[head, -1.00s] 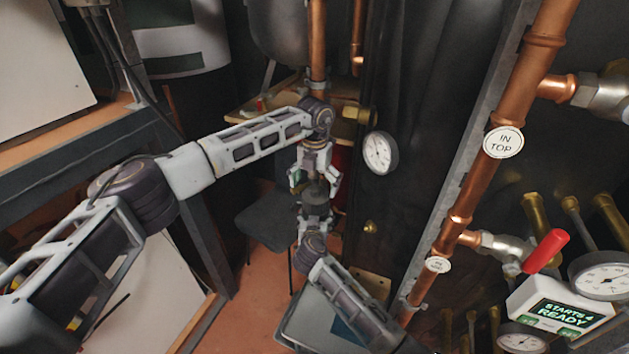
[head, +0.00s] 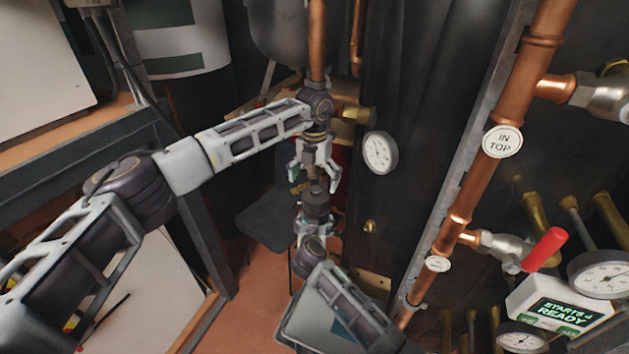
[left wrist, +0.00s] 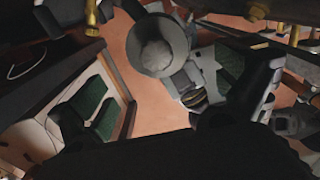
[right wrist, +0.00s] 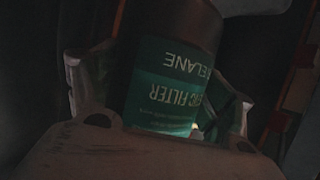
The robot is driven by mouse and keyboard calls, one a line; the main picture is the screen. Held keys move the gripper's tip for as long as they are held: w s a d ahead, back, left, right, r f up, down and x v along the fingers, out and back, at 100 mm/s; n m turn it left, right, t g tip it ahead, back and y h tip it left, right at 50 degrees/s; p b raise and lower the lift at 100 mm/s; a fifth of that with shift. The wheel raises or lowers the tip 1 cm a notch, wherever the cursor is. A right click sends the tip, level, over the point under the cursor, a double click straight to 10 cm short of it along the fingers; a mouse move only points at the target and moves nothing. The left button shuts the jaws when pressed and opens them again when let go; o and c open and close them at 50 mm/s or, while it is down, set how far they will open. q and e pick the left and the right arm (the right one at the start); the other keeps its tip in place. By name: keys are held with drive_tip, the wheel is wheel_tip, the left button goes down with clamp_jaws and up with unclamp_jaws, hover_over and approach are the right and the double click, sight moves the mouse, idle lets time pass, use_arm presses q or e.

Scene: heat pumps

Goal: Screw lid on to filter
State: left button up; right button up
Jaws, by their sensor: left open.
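The dark filter (head: 317,203) stands roughly upright in my right gripper (head: 312,226), in mid-air at the centre of the head view. Its teal label fills the middle of the right wrist view (right wrist: 170,85), with grey fingers at both sides. My left gripper (head: 314,172) points down just above the filter, its fingers spread. In the left wrist view a round grey top (left wrist: 157,50) with a smaller central circle shows below the left gripper. It appears to be the lid on the filter; I cannot tell whether it is threaded tight.
A copper pipe (head: 317,50) and a round gauge (head: 380,152) are close behind and right of the left gripper. A dark chair (head: 262,222) is behind the grippers. Copper pipework with a red-handled valve (head: 545,250) and a display box (head: 560,308) is at right.

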drive_tip(key=shift+o, duration=1.3)
drive_tip(key=shift+s+d+r, duration=0.1)
drive_tip(key=shift+s+r, duration=0.25)
drive_tip(key=shift+r, duration=0.15)
drive_tip(key=shift+w+f, duration=0.15)
drive_tip(key=shift+w, duration=0.25)
drive_tip(key=shift+s, duration=0.25)
drive_tip(key=v, duration=1.1)
drive_tip(key=shift+s, duration=0.35)
